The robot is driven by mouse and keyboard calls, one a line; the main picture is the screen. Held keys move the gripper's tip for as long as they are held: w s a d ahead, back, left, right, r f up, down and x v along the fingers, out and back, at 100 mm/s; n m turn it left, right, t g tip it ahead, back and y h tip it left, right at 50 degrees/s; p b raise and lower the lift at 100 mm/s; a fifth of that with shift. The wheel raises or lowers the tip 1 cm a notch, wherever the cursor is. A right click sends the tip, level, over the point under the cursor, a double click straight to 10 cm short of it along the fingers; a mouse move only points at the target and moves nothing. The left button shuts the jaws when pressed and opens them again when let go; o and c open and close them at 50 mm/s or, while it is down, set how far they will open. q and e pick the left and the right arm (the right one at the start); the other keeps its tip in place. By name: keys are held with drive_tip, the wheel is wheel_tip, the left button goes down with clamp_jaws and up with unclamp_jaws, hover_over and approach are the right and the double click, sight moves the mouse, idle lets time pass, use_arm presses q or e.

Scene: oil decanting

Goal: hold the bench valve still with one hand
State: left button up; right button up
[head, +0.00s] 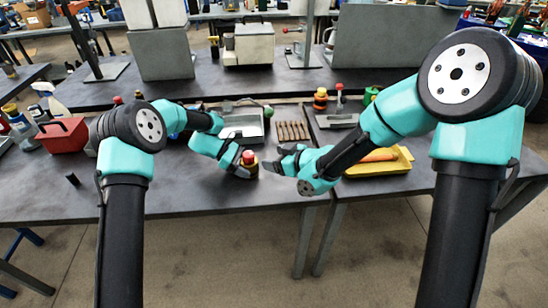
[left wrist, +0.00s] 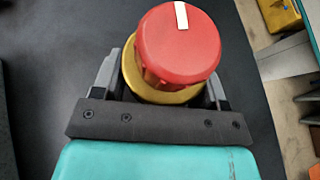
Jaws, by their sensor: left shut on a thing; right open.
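The bench valve (head: 249,158) stands on the dark bench near its front edge, with a red knob on a yellow body. In the left wrist view the valve's red knob (left wrist: 178,44) has a white stripe, and the yellow body shows below it. My left gripper (head: 246,168) is shut on the valve, one finger on each side of the yellow body; the fingertips are partly hidden behind it. My right gripper (head: 284,158) is open and empty, just right of the valve, its fingers pointing toward it.
A yellow tray (head: 400,163) with an orange-handled tool lies right of my right gripper. A red box (head: 62,136) stands at left. The bench front between it and the valve is mostly clear.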

use_arm(q)
drive_tip(key=o, duration=0.8)
drive_tip(key=v, duration=1.2)
